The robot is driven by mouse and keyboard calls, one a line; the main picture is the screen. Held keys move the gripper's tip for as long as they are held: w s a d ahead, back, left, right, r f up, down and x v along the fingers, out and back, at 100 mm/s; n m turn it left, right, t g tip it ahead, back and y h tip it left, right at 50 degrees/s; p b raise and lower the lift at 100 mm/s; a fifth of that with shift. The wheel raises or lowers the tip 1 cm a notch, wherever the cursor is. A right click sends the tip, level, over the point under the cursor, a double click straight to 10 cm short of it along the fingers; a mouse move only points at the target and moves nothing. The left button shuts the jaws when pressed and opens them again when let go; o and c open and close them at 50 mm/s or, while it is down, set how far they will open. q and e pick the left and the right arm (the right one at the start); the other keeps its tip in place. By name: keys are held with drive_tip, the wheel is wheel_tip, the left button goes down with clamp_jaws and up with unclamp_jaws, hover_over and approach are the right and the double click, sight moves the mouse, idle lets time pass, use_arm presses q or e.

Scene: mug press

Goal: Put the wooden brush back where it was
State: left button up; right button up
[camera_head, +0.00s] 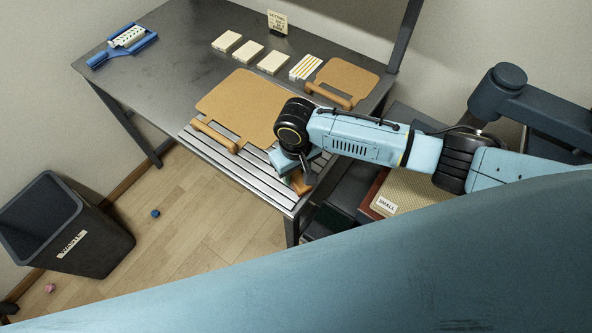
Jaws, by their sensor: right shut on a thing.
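My right gripper (301,176) is at the front right corner of the metal table, low over the slatted strip (217,151). It is shut on an orange-brown wooden piece, which looks like the wooden brush (298,184). Only a small part of the brush shows, and my gripper and wrist hide the rest. I cannot tell whether the brush touches the slats. My left gripper is not in view.
A large tan board (240,100) with a wooden bar lies behind the slats, and a smaller one (346,77) is further back. Several pale blocks, a small sign (277,21) and a blue tray (97,60) stand behind. A waste bin (107,246) is on the floor.

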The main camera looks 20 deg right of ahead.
sight(296, 174)
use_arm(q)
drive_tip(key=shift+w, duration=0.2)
use_arm(e)
drive_tip(key=shift+f, duration=0.15)
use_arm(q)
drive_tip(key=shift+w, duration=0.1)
use_arm(e)
drive_tip(key=o, duration=0.9)
drive_tip(key=shift+o, duration=0.2)
use_arm(q)
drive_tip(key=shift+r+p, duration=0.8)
drive_tip(key=shift+p, duration=0.05)
use_arm(e)
wheel_tip(296, 174, up, 12)
drive_tip(key=shift+r, duration=0.2)
